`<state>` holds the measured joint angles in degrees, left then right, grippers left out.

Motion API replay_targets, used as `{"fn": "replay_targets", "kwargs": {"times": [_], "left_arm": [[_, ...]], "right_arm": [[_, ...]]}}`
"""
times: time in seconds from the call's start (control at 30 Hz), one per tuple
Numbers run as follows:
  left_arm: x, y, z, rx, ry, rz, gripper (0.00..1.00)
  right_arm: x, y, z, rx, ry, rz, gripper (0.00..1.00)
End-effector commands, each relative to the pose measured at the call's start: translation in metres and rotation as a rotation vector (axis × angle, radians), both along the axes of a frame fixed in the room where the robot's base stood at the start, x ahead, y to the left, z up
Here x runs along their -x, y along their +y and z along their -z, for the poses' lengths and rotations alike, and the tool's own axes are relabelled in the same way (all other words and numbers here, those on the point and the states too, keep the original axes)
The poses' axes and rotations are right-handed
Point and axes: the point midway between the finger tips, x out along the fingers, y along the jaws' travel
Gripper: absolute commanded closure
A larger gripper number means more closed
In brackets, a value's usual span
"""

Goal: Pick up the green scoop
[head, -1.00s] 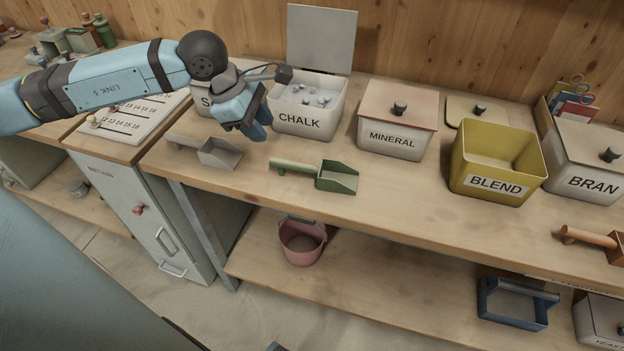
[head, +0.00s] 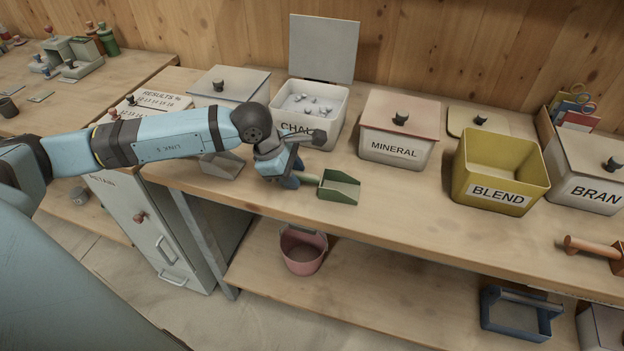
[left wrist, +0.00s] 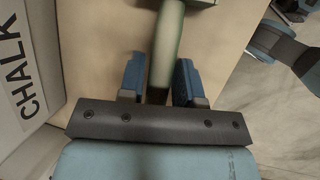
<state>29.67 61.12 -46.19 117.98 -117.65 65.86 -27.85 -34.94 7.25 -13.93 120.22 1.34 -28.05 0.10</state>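The green scoop (head: 338,186) lies on the bench in front of the chalk bin, its pan to the right and its handle to the left. My left gripper (head: 288,176) is over the handle end and hides part of it in the head view. In the left wrist view the green handle (left wrist: 166,50) runs between the two blue fingers of my left gripper (left wrist: 159,82). The fingers are open, with a gap on each side of the handle. My right gripper is not clearly shown in the head view.
The open chalk bin (head: 338,128) stands close behind my left gripper, its lid raised. A grey scoop (head: 222,164) lies to the left, partly behind my arm. The mineral bin (head: 385,150) and yellow blend bin (head: 462,182) stand to the right. Bench in front of them is clear.

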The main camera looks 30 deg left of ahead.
Motion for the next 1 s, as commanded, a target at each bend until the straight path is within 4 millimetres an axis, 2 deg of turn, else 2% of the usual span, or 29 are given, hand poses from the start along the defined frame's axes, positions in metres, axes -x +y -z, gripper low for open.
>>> {"fn": "replay_targets", "kwargs": {"times": [0.23, 0.37, 0.77, 0.87, 1.0], "left_arm": [[-0.002, -0.001, 0.004, 0.000, -0.001, 0.000, 0.69], [-0.002, -0.001, 0.004, 0.000, -0.001, 0.000, 0.98], [-0.002, -0.001, -0.002, 0.000, -0.002, 0.000, 0.99], [-0.002, -0.001, -0.011, 0.001, -0.004, 0.001, 0.99], [-0.003, -0.001, -0.036, 0.000, -0.007, 0.000, 0.99]], "right_arm": [[0.000, 0.000, 0.000, 0.000, 0.000, 0.000, 0.57], [0.000, 0.000, 0.000, 0.001, 0.000, -0.001, 0.57], [0.000, 0.000, 0.000, 0.001, 0.000, 0.001, 0.57], [0.000, 0.000, -0.001, 0.000, 0.000, 0.000, 0.57], [0.000, 0.000, -0.002, 0.000, 0.000, 0.000, 0.57]]}}
